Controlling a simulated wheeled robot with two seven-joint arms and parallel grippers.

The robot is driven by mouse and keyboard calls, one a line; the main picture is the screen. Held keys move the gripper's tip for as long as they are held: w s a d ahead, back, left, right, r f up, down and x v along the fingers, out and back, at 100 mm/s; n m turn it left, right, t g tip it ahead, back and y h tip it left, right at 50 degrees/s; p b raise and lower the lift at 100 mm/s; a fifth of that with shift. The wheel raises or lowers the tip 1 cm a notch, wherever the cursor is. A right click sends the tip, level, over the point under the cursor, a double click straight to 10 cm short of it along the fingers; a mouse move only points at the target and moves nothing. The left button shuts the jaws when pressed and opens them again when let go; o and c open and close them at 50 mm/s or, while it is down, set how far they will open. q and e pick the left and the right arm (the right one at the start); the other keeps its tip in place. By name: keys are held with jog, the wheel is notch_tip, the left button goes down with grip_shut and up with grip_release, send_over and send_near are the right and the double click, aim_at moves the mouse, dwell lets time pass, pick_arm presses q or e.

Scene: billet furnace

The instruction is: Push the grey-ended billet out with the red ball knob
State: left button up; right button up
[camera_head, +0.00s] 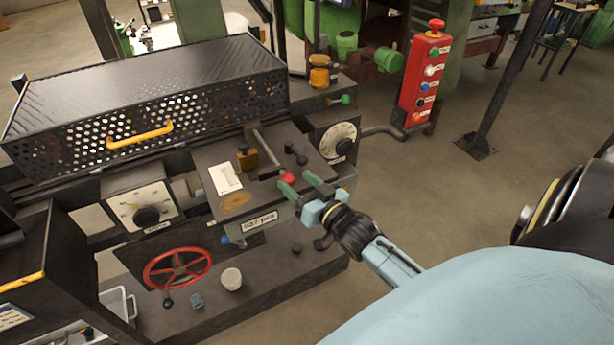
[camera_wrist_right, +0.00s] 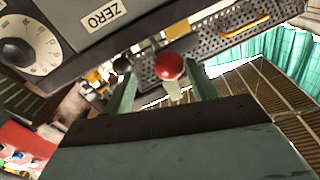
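The red ball knob (camera_head: 287,179) is on the near end of a grey rod (camera_head: 265,147) that runs back over the machine's dark top plate. My right gripper (camera_head: 296,178) is open at the knob, with its green fingers pointing to the machine. In the right wrist view the red knob (camera_wrist_right: 169,66) shows between the two spread fingers (camera_wrist_right: 163,85), near their tips. I cannot tell whether either finger touches it. I cannot make out the grey-ended billet in either view. My left gripper is not in view.
A perforated black guard with a yellow handle (camera_head: 140,135) covers the machine's left part. A dial (camera_head: 338,139), a red handwheel (camera_head: 178,268) and small black knobs (camera_head: 296,155) are close by. A red button box (camera_head: 425,78) stands behind.

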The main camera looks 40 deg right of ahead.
jog(key=s, duration=0.3)
jog(key=shift+d, duration=0.1)
dwell(0.4)
